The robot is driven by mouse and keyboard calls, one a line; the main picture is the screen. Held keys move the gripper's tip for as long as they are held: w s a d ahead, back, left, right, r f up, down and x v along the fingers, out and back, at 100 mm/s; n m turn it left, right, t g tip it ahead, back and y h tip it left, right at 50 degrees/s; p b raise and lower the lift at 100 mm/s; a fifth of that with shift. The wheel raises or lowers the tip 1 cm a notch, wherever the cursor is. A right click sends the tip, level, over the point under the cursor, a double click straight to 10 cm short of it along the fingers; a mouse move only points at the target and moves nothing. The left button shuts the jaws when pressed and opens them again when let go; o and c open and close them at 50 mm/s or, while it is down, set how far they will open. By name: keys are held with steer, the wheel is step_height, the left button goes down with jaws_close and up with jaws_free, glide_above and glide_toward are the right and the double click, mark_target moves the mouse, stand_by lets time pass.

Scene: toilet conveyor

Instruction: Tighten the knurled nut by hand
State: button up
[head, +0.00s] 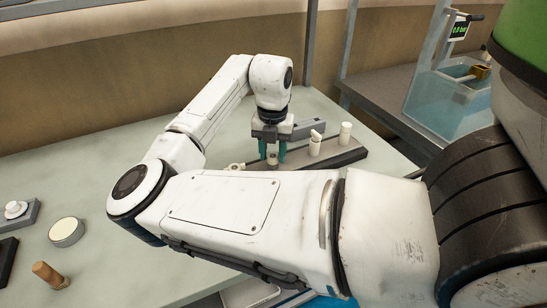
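My gripper (272,152) points down over a dark fixture bar (345,156) on the table. Its two green fingers stand apart, one on each side of a small pale round part (273,159). This part may be the knurled nut, but it is too small to see any knurling. I cannot tell whether the fingers touch it. Two white upright fittings (315,146) and (345,133) stand on the bar to the right of my gripper. Another small pale fitting (236,166) shows to the left. My forearm hides the front of the fixture.
A glass water tank (448,98) and a green-lit display (459,29) stand at the right.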

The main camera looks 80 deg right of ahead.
steer(key=shift+r, duration=0.15)
steer(key=shift+r+p, duration=1.3)
steer(key=shift+r, duration=0.15)
steer(key=shift+o, duration=0.4)
steer(key=shift+f, duration=0.1)
steer(key=o, duration=0.5)
steer(key=c, duration=0.5)
